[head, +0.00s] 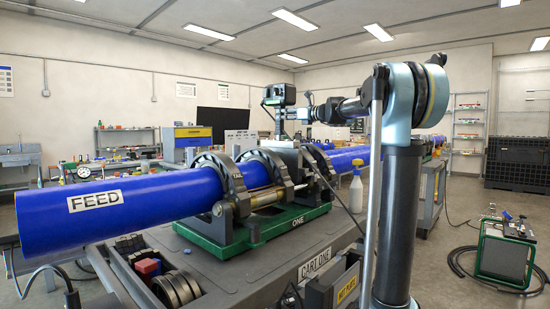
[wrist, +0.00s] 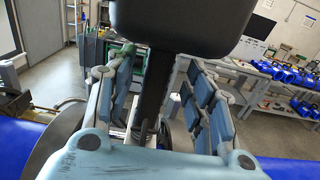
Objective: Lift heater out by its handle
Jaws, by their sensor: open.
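The heater's dark box-like top (head: 278,94) stands above the clamps in the head view. In the wrist view a large black housing (wrist: 170,27) fills the top, and a black handle bar (wrist: 155,85) runs down from it. My gripper (wrist: 160,88) is open, with one blue-padded finger on each side of the bar. A gap shows on the right; contact on the left is unclear. In the head view my gripper (head: 303,112) is beside the heater's upper part. The heater's lower part is mostly hidden among the clamps.
A blue pipe (head: 120,201) marked FEED passes through ring clamps (head: 262,178) on a green base (head: 260,234). Another blue pipe (head: 350,160) continues right. A spray bottle (head: 356,192) stands behind my arm. Open space shows above the clamps.

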